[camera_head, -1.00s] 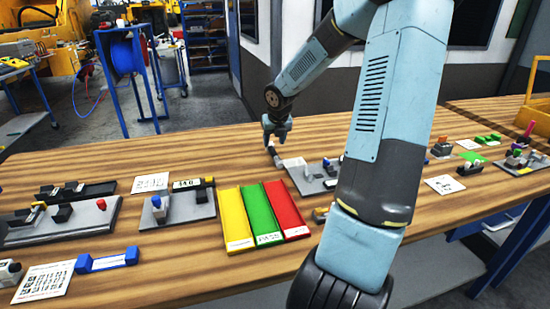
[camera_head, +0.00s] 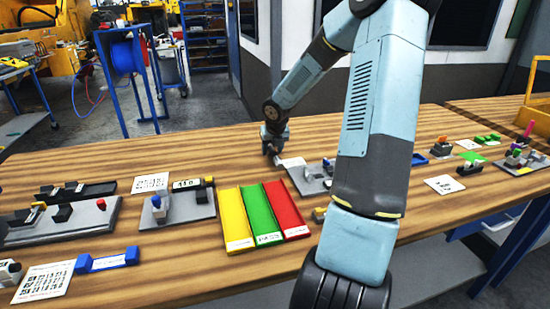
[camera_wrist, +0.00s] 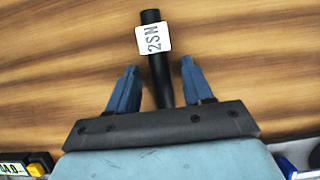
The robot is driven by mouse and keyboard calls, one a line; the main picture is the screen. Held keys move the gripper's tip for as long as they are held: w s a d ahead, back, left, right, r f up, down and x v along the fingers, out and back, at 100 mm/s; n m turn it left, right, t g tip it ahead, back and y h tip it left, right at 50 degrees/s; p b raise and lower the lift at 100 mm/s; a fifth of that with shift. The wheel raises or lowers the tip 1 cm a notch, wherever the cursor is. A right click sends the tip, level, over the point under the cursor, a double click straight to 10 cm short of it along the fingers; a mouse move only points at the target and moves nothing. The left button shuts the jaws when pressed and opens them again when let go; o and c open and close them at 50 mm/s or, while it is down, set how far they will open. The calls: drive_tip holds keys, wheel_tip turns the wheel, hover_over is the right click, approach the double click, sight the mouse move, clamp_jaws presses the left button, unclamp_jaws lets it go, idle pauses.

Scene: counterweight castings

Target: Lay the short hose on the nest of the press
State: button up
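The short hose (camera_wrist: 160,75) is black with a white "2SN" tag and lies on the wood in the wrist view. My gripper (camera_wrist: 161,78) is open around it, with a finger on each side and a gap to each. In the head view my gripper (camera_head: 271,148) is low over the far part of the bench; the hose is hard to make out there. A grey-based fixture (camera_head: 313,182) stands just right of my gripper, partly hidden by my arm. I cannot tell whether it is the press, and no nest is clearly visible.
Yellow (camera_head: 234,222), green (camera_head: 262,215) and red (camera_head: 287,210) trays lie in front of my gripper. A fixture with a display (camera_head: 178,208) and another grey fixture (camera_head: 60,222) stand left. The far bench left of my gripper is clear.

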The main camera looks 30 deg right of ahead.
sight(272, 148)
clamp_jaws()
drive_tip(key=shift+r, duration=0.1)
idle(0.4)
drive_tip(key=shift+d+r, duration=0.1)
drive_tip(key=shift+r, duration=0.2)
drive_tip(key=v, duration=0.3)
drive_tip(key=shift+w+r, duration=0.1)
drive_tip(key=shift+r, duration=0.2)
drive_tip(key=s+a+r, duration=0.3)
drive_tip(key=s+r, duration=0.5)
drive_tip(key=s, duration=0.4)
drive_tip(key=shift+s+r, duration=0.15)
drive_tip(key=shift+r, duration=0.15)
drive_tip(key=shift+s+a+r, duration=0.1)
